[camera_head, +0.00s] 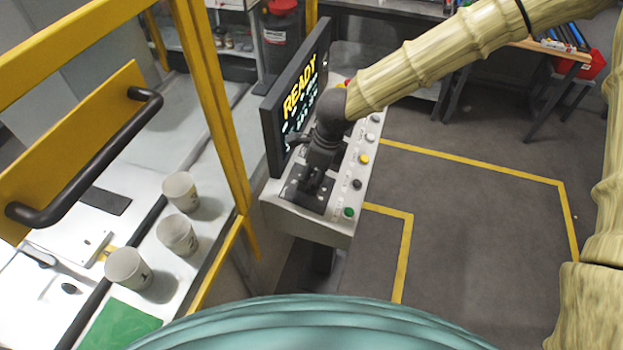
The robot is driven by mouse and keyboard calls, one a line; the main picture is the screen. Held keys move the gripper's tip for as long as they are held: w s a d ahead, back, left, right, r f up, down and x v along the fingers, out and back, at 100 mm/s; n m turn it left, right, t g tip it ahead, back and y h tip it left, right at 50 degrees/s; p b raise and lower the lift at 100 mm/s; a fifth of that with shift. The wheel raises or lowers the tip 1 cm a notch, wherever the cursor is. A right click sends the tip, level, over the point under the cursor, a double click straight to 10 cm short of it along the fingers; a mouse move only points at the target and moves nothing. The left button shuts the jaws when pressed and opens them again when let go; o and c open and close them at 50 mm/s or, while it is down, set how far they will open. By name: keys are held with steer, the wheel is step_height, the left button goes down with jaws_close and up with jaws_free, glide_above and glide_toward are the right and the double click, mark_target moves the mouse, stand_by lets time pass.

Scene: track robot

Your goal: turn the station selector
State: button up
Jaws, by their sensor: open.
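The control console (285,217) stands in the middle of the head view, with a sloped grey panel and a column of coloured buttons along its right side. Its black screen (299,95) reads READY in yellow. My gripper (308,190) points down at the dark plate on the near part of the panel. It is open. The station selector cannot be made out; my gripper and wrist cover that part of the panel. I cannot tell whether the fingers touch anything.
A yellow-framed enclosure with a black door handle (85,160) stands at left. Several pale cups (180,192) stand on the white surface inside it. A green button (349,212) is nearest on the panel. Open floor with yellow lines (480,163) lies to the right.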

mark_target(320, 193)
steer(key=v, duration=0.9)
steer(key=shift+r, duration=0.1)
